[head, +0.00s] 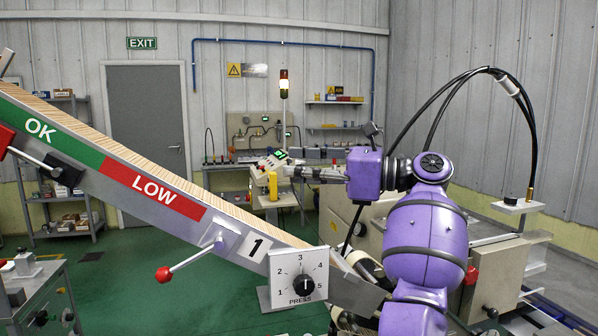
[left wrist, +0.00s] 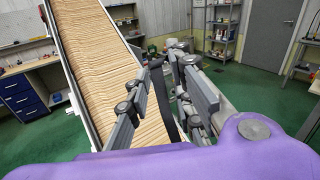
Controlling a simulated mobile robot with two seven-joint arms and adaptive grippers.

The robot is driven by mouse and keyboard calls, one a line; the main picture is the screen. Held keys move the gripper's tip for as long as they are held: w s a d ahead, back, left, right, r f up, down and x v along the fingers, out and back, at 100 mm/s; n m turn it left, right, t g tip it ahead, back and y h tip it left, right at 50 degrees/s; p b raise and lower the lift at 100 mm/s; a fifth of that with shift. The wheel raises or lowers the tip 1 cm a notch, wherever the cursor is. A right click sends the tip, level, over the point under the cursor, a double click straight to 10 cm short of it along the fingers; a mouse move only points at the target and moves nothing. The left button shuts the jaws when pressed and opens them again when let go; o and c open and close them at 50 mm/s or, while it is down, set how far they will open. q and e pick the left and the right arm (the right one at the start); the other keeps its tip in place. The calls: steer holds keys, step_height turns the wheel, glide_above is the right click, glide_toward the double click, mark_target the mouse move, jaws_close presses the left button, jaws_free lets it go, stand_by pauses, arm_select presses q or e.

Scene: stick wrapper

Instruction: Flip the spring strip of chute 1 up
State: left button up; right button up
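Chute 1 (head: 230,233) slopes down to the right across the head view, with a green OK and a red LOW band and a "1" plate (head: 254,246). Its bed of pale sticks (left wrist: 100,55) fills the left of the left wrist view. My left gripper (head: 300,172) appears above the chute's lower part in the head view. In the left wrist view its fingers (left wrist: 165,100) are apart. A dark curved band (left wrist: 162,93), perhaps the spring strip, shows between them; I cannot tell if it touches either finger. The strip cannot be made out in the head view. My right gripper is out of view.
A PRESS dial (head: 299,279) stands at the chute's lower end. A lever with a red ball (head: 165,274) sticks out from its side.

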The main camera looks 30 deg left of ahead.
arm_select(q)
steer(key=v, duration=1.2)
steer(key=shift+s, duration=0.1)
stand_by(0.4)
